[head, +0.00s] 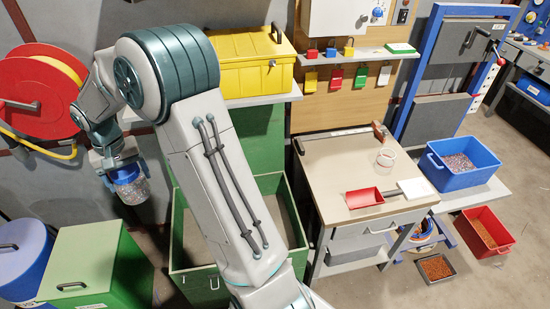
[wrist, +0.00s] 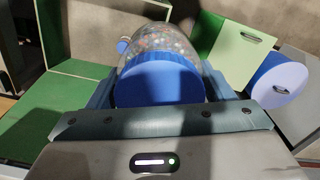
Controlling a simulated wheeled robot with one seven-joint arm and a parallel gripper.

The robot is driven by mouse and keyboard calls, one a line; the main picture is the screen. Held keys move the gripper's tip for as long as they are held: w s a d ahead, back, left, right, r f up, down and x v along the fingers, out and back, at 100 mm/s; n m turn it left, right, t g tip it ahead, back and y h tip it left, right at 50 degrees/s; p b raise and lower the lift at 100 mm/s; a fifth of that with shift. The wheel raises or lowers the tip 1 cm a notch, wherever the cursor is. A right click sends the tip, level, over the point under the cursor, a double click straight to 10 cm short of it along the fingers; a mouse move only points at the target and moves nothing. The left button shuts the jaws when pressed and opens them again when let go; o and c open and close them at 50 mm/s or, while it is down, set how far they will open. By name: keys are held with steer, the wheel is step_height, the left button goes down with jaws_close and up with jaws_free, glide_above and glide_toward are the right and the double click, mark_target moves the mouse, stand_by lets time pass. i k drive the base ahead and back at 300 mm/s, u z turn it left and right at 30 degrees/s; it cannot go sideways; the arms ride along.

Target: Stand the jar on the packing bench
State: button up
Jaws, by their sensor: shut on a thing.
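The jar is clear, with a blue lid and small multicoloured bits inside. In the head view the jar (head: 134,189) hangs upright at the left, gripped near its lid. In the wrist view the jar (wrist: 160,80) sits between the two fingers, its lid facing the camera. My gripper (head: 122,170) is shut on it; it also shows in the wrist view (wrist: 158,92). A bench with a pale wooden top (head: 335,160), which I take as the packing bench, stands right of centre, well away from the jar. My arm crosses the space between them.
On the bench are a red scoop (head: 364,198), a clear round ring or dish (head: 385,158), a white pad (head: 416,189) and a brown-handled tool (head: 378,130). An open green crate (head: 195,275) is below my arm. A green box (head: 90,265) and blue drum (head: 22,255) stand lower left.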

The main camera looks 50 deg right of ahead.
mark_target(335, 178)
steer(key=u, duration=0.6)
steer(key=k, duration=1.05)
steer(key=z, duration=1.8)
steer(key=i, duration=0.45)
